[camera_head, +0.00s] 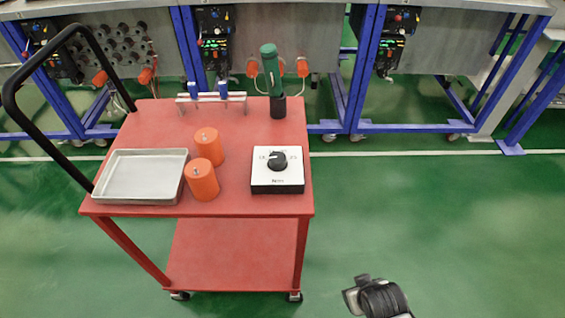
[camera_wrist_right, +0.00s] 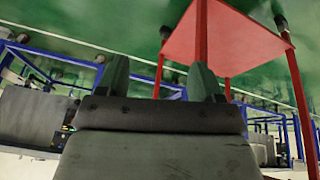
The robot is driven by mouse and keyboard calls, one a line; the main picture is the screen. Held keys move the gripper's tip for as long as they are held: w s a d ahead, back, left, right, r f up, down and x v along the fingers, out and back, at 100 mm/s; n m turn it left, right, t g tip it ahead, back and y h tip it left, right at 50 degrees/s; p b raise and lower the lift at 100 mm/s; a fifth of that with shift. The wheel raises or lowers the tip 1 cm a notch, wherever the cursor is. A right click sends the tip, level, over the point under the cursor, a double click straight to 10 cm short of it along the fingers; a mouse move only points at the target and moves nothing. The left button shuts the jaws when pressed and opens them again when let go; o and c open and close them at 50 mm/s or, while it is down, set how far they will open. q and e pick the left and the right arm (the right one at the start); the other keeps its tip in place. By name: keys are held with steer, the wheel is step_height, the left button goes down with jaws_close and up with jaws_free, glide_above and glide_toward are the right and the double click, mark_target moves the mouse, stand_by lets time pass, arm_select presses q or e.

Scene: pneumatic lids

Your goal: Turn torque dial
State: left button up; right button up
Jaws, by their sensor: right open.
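The torque dial (camera_head: 277,161) is a black knob on a white box with black sides (camera_head: 277,181). The box sits on the front right of the red cart's top. My right gripper shows at the bottom right of the head view (camera_head: 362,296), low over the floor, to the right of the cart and well apart from the dial. In the right wrist view its two fingers (camera_wrist_right: 162,80) are spread with nothing between them. The dial is not in the wrist view. My left gripper is in neither view.
The red cart (camera_head: 150,125) also bears a metal tray (camera_head: 140,200), two orange cylinders (camera_head: 209,146) (camera_head: 201,180), a green tool (camera_head: 270,68) and a rack with blue parts (camera_head: 211,97). A black handle (camera_head: 12,84) rises at left. Blue-framed benches (camera_head: 360,60) stand behind. Green floor at right is clear.

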steer(key=w+a+r+n+t+y+b, duration=0.1)
steer(key=w+a+r+n+t, duration=0.2)
steer(key=w+r+t, duration=0.35)
steer(key=w+a+r+n+t+y+b, duration=0.1)
steer(key=w+a+r+n+t, duration=0.25)
steer(key=w+r, duration=0.6)
steer(key=w+a+r+n+t+y, duration=0.2)
steer(key=w+r+n+t, duration=0.2)
steer(key=r, duration=0.8)
steer(key=a+r+n+g+y, duration=0.6)
steer(key=n+y, duration=0.3)
steer(key=n, duration=0.4)
steer(key=a+r+n+g+y, duration=0.4)
steer(key=a+r+n+y, duration=0.4)
steer(key=n, duration=0.5)
steer(key=n+g+h, duration=1)
steer(key=n+h, duration=0.7)
steer(key=n, duration=0.2)
glide_toward(278, 157)
steer(key=x, duration=0.9)
steer(key=shift+f, duration=0.15)
